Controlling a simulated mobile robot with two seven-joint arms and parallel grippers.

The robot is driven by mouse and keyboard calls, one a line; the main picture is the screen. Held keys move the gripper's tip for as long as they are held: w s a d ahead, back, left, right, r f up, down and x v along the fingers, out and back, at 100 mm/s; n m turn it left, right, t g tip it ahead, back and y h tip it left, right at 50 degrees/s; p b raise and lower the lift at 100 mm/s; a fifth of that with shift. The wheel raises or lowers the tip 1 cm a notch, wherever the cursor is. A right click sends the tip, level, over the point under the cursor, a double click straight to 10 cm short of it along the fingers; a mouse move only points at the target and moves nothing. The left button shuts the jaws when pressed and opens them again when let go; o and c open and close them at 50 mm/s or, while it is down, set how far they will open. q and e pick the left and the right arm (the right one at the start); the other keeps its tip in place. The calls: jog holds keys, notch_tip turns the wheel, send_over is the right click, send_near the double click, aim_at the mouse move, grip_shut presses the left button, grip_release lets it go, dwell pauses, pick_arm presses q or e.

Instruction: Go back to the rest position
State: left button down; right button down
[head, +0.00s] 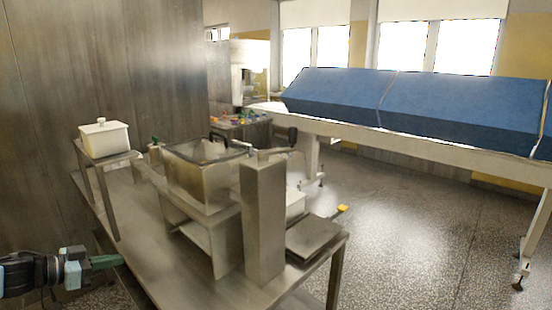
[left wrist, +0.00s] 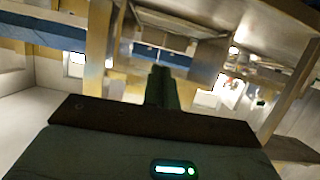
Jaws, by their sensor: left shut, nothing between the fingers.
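My left gripper (head: 106,262) comes in from the lower left of the head view. It is shut and empty, with its green fingers pressed together and pointing right. It is in front of the left end of the metal table, in free air. In the left wrist view the closed fingers (left wrist: 161,88) show in the middle, with nothing between them. My right gripper does not show in either view.
A metal table (head: 150,215) holds a steel basin (head: 200,175), a square metal post (head: 263,220) and a flat plate (head: 315,237). A white lidded box (head: 104,138) stands on a small raised stand. A blue-covered conveyor (head: 420,100) runs behind. Open floor (head: 420,220) lies right.

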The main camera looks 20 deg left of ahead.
pick_arm(q)
jog(key=s+d+f+n+y, duration=0.1)
jog(key=s+d+f, duration=0.35)
jog(key=f, duration=0.35)
jog(key=s+d+f, duration=0.3)
jog(key=d+f, duration=0.3)
jog(key=f, duration=0.1)
jog(key=s+d+f+n+y, duration=0.1)
jog(key=s+d+f, duration=0.3)
jog(key=d+f, duration=0.3)
jog(key=s+d+f+g+y, duration=0.1)
jog(key=s+d+f, duration=0.3)
jog(key=s+d, duration=0.4)
jog(key=s+d+f+n+g+y, duration=0.1)
jog(key=s+d+f, duration=0.3)
jog(key=s+d, duration=0.4)
jog(key=shift+d+f+g+y, duration=0.3)
jog(key=shift+d+f+g, duration=0.1)
jog(key=shift+g, duration=0.4)
